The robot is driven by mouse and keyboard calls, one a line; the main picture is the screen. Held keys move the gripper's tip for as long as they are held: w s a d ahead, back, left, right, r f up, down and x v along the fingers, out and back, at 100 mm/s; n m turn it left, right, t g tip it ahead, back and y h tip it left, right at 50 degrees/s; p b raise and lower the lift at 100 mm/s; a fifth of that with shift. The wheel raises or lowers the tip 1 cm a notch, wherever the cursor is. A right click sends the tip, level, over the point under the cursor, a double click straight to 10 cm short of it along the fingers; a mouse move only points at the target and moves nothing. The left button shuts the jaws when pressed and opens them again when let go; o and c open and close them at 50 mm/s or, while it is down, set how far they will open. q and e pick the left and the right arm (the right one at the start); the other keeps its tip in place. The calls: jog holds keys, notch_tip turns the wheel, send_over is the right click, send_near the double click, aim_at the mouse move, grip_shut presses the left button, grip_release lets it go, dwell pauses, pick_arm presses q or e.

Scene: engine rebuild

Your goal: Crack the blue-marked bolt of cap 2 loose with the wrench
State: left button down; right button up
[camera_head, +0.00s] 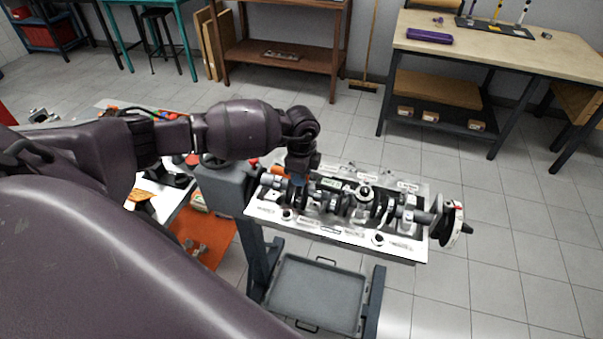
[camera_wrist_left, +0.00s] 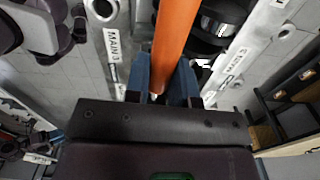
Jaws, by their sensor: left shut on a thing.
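My left gripper (camera_head: 298,180) is low over the left part of the engine block (camera_head: 336,232). In the left wrist view its two blue fingers (camera_wrist_left: 170,82) are shut on the orange handle of the wrench (camera_wrist_left: 174,40). The handle runs up out of the top of that view, so the wrench's working end is hidden there. A bit of orange (camera_head: 277,170) shows beside the gripper in the head view. The crankshaft (camera_head: 336,203) lies along the block. I cannot make out the blue-marked bolt or cap 2. My right gripper is not in view.
The block sits on a grey stand with a tray (camera_head: 318,294) below. A round flange (camera_head: 453,224) sticks out at the block's right end. A "MAIN 3" label (camera_wrist_left: 113,45) shows in the wrist view. A workbench (camera_head: 490,45) stands at the back right. The floor right of the stand is clear.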

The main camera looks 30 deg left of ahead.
pick_arm(q)
jog(key=shift+s+d+n, duration=0.15)
jog(key=shift+s+n, duration=0.25)
jog(key=shift+s, duration=0.2)
jog(key=shift+s+d+n, duration=0.15)
jog(key=shift+s+n, duration=0.15)
jog(key=shift+s, duration=0.1)
jog(key=shift+s+d, duration=0.15)
jog(key=shift+s, duration=0.15)
jog(key=shift+s, duration=0.1)
jog(key=shift+s+d+n, duration=0.3)
jog(key=shift+s+n, duration=0.25)
jog(key=shift+n, duration=0.15)
dwell(0.3)
jog(key=shift+s+d, duration=0.1)
jog(key=shift+s, duration=0.15)
jog(key=shift+s+d+n, duration=0.1)
jog(key=shift+n, duration=0.2)
jog(key=shift+s+d+n, duration=0.3)
jog(key=shift+s+n, duration=0.1)
jog(key=shift+s, duration=0.1)
